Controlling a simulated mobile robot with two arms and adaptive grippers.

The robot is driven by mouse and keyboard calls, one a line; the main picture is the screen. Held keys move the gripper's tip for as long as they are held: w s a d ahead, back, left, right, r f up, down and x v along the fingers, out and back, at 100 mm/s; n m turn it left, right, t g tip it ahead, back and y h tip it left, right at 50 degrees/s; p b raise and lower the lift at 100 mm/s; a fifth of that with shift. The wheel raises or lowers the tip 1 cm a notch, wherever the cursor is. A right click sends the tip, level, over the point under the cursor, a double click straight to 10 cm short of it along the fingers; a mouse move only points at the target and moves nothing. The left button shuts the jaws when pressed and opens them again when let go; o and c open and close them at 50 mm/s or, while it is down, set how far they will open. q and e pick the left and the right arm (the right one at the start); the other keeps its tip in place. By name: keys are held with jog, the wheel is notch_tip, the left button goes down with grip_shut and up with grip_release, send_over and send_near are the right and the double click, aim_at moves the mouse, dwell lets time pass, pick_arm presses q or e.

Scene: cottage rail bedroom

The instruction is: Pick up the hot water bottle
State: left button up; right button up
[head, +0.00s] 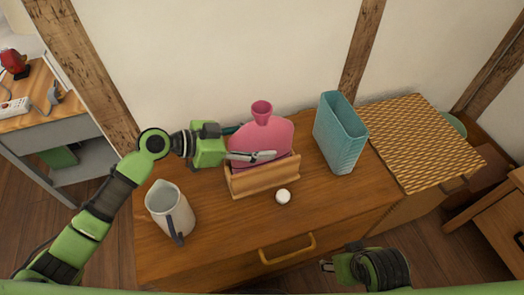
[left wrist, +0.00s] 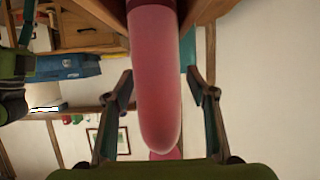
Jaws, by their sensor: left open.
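The pink hot water bottle (head: 272,133) stands upright in a wooden holder (head: 262,181) on the dresser, its funnel-like neck on top. My left gripper (head: 256,142) is open and reaches in from the left, one finger in front of the bottle and the other mostly hidden behind it. In the left wrist view the bottle (left wrist: 156,85) lies between the two open fingers (left wrist: 158,110), with a gap visible on each side. My right gripper (head: 328,265) is low at the dresser's front edge, away from the bottle; its jaws are too small to read.
On the dresser (head: 230,232), a white pitcher (head: 169,207) stands left of the holder, a small white ball (head: 283,196) in front, and a teal bin (head: 340,135) to the right. A patterned-top chest (head: 420,140) adjoins on the right. The wall is close behind.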

pick_arm(q)
jog(key=shift+w+d+f, duration=0.1)
jog(key=shift+d+f, duration=0.1)
jog(key=shift+d, duration=0.2)
pick_arm(e)
jog(key=shift+r, duration=0.25)
pick_arm(q)
grip_shut()
jog(key=shift+w+r, duration=0.1)
jog(key=shift+r, duration=0.05)
jog(key=shift+r, duration=0.1)
